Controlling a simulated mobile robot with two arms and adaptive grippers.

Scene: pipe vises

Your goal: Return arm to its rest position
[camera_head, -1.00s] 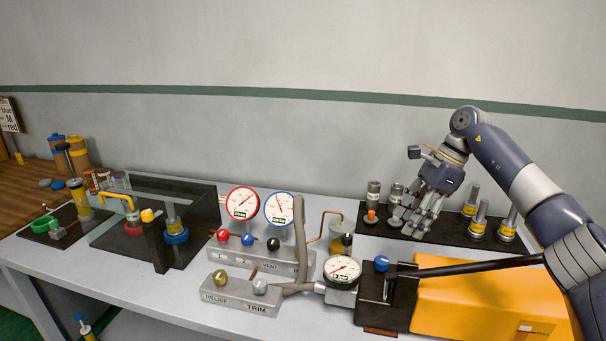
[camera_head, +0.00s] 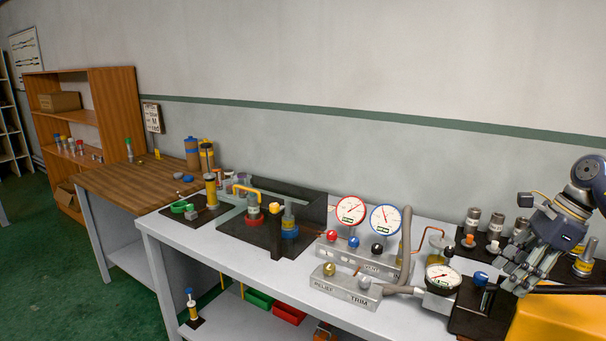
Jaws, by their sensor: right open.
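My right gripper (camera_head: 518,277) is at the right side of the camera_head view, fingers pointing down and left, open, with nothing seen between its fingers. It hangs in front of the black tray (camera_head: 462,250) with grey cylinders. It covers part of that tray and shows close to the pump block with the blue knob (camera_head: 481,278). I cannot tell whether it touches anything. My right arm comes in from the right edge. My left gripper is not in view.
The grey bench (camera_head: 190,236) carries a gauge panel (camera_head: 362,255), a relief and trim block (camera_head: 345,290) and a black fixture (camera_head: 262,232). A yellow-orange pump body (camera_head: 560,322) stands at the lower right. A wooden table (camera_head: 130,180) and shelf (camera_head: 110,110) stand left. Green floor is clear.

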